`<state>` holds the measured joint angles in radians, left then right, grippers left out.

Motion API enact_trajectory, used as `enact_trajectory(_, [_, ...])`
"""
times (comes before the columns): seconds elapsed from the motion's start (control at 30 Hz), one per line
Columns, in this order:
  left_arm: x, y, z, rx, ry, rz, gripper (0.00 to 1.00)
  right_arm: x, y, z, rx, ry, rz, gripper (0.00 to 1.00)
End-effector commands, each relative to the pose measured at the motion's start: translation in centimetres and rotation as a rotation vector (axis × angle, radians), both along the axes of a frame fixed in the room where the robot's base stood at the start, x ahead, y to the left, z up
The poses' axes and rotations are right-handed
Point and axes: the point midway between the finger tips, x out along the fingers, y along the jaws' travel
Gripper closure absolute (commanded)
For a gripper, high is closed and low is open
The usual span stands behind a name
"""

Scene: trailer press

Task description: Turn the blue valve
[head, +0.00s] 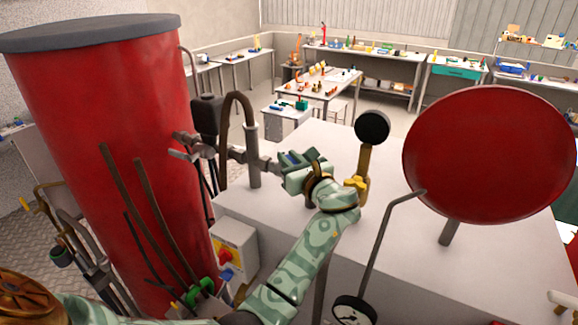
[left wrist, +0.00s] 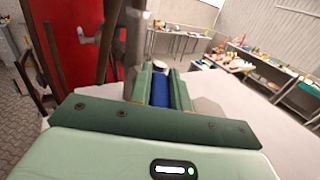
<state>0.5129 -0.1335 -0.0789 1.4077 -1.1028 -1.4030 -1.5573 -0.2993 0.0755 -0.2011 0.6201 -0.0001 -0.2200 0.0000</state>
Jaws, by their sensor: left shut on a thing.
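The blue valve (left wrist: 161,90) shows in the left wrist view as a blue piece between the two green fingers of my left gripper (left wrist: 160,78). My left gripper is shut on it. In the head view my left gripper (head: 287,160) is at the end of the grey pipe fitting (head: 262,165), above the white press top. Only a little dark blue of the valve shows there, and the fingers cover most of it. I cannot tell from these frames how far the valve is turned. My right gripper is not clearly in view.
A large red cylinder (head: 110,130) stands at the left. A bent pipe (head: 252,140) rises beside the fitting. A brass-stemmed gauge (head: 372,127) and a big red disc (head: 490,155) stand to the right on the white top (head: 330,140). Worktables (head: 310,88) stand behind.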

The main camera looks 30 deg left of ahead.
Motion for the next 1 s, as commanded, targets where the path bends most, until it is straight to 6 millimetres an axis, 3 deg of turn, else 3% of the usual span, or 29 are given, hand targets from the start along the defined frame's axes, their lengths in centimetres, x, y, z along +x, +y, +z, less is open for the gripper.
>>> enact_trajectory(0.63, [0.19, -0.05, 0.13, -0.001, -0.003, 0.049, 1.00, -0.06, -0.48, -0.55, -0.006, 0.001, 0.001, 0.64])
enact_trajectory(0.67, [0.19, -0.05, 0.13, -0.001, -0.003, 0.049, 0.76, -0.06, -0.48, -0.55, -0.006, 0.001, 0.001, 0.64])
enact_trajectory(0.73, [0.18, -0.05, 0.11, -0.001, -0.003, 0.049, 0.59, -0.06, -0.49, -0.55, -0.007, 0.001, 0.001, 0.64])
enact_trajectory(1.0, [0.17, -0.02, 0.10, 0.000, -0.001, 0.049, 0.59, -0.07, -0.49, -0.49, -0.007, 0.001, 0.000, 0.64])
